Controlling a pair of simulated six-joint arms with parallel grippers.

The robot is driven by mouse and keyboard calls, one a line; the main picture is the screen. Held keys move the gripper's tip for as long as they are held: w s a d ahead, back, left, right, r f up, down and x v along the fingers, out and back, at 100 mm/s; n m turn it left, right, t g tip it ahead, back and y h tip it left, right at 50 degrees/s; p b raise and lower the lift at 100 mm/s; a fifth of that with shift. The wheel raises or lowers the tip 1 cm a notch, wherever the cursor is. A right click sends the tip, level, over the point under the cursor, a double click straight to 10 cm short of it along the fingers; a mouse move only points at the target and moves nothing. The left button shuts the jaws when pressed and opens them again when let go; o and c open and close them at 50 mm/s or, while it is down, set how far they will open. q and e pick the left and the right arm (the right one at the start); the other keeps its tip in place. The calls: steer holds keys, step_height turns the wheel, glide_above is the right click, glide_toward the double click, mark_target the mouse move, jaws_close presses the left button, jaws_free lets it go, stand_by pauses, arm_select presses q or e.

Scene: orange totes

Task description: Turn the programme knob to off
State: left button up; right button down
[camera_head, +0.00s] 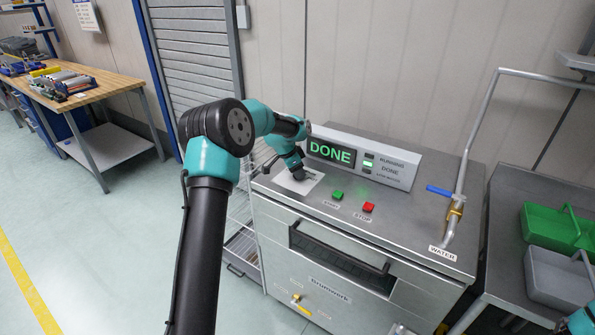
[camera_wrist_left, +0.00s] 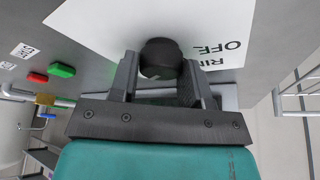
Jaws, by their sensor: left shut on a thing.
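The programme knob (camera_wrist_left: 160,56) is dark and round and stands on a white label plate (camera_wrist_left: 100,28) with printed words, of which "OFF" and part of "RIN" can be read. My left gripper (camera_wrist_left: 160,72) is shut on the knob, one finger on each side. In the head view my left gripper (camera_head: 298,175) is over the white plate (camera_head: 312,184) at the left of the machine top and hides the knob. Which way the knob points cannot be told. My right gripper is not in view; a teal part of my right arm shows at the bottom right corner.
The display (camera_head: 332,152) reads "DONE" in green. A green start button (camera_head: 338,195) and a red stop button (camera_head: 369,207) lie right of the plate. A pipe with a blue-handled water valve (camera_head: 440,191) rises at the right. Green and grey bins (camera_head: 550,228) stand beyond.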

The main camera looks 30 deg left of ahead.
arm_select(q)
steer(key=n+y, duration=0.1)
steer(key=n, duration=0.2)
steer(key=n+y, duration=0.1)
steer(key=n, duration=0.2)
steer(key=shift+s+d+n+t, duration=0.1)
steer(key=shift+d+n+t, duration=0.05)
steer(key=shift+n+t, duration=0.2)
steer(key=n+y, duration=0.1)
steer(key=n, duration=0.2)
steer(key=n+y, duration=0.2)
steer(key=n, duration=0.1)
steer(key=shift+d, duration=0.1)
steer(key=n+g+y, duration=0.1)
steer(key=n, duration=0.2)
steer(key=n+g, duration=0.1)
steer(key=n, duration=0.3)
steer(key=shift+d+f+y, duration=0.1)
steer(key=shift+y, duration=0.3)
steer(key=n+g, duration=0.1)
steer(key=n, duration=0.2)
steer(key=n+g, duration=0.1)
steer(key=n, duration=0.2)
steer(key=shift+y, duration=0.3)
steer(key=o, duration=0.9)
steer(key=shift+w, duration=0.2)
steer(key=v, duration=1.7)
steer(key=shift+w+d+r, duration=0.1)
steer(key=shift+r, duration=0.1)
